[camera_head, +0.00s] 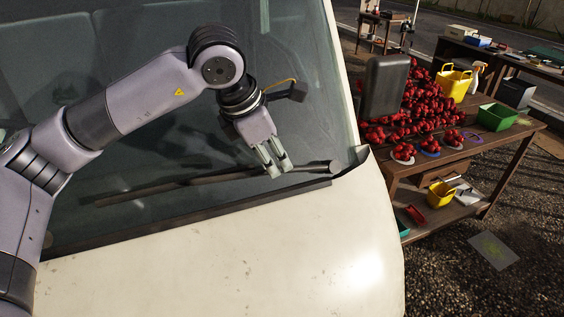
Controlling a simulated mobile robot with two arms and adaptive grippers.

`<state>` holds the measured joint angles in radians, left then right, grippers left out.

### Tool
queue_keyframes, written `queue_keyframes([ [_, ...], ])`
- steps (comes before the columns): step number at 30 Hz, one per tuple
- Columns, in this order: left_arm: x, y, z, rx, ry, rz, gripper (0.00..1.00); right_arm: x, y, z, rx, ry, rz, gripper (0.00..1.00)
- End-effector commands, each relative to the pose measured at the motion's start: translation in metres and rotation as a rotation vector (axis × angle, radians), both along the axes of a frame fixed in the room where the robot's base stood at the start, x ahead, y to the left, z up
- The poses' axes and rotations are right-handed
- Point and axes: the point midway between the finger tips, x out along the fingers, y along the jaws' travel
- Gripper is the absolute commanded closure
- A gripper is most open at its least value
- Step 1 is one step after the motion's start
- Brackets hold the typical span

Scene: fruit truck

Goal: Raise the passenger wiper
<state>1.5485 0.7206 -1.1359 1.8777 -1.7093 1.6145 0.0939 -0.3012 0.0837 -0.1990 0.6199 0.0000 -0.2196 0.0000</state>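The wiper (222,177) is a long dark bar lying low across the windshield (150,150) of a cream-white truck. Its arm runs to a round pivot (334,167) near the windshield's lower right corner. My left gripper (281,172) points down at the wiper arm, a little left of the pivot. Its two pale fingers are apart, with their tips at the bar. I cannot tell whether they touch it. The wiper looks down along the glass. My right gripper is not in view.
The truck's cream hood (250,250) fills the bottom. A dark side mirror (384,86) stands right of the windshield. Beyond it, a wooden table (500,148) holds many red fruits (425,105), a yellow basket (453,82) and a green bin (497,117).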

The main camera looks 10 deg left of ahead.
Motion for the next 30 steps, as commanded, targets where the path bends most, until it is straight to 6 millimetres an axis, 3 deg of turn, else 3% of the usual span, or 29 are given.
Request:
queue_keyframes([
  [6, 0.014, -0.009, -0.033, 0.000, 0.002, -0.001, 0.69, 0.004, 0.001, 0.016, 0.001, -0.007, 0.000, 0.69],
  [12, 0.020, -0.012, -0.049, 0.000, 0.001, 0.000, 0.69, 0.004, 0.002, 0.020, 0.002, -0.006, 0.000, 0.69],
  [21, 0.021, -0.013, -0.052, -0.001, -0.001, 0.000, 0.69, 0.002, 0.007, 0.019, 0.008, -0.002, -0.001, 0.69],
  [30, 0.021, -0.013, -0.052, -0.001, -0.001, 0.000, 0.88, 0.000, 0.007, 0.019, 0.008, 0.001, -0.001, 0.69],
])
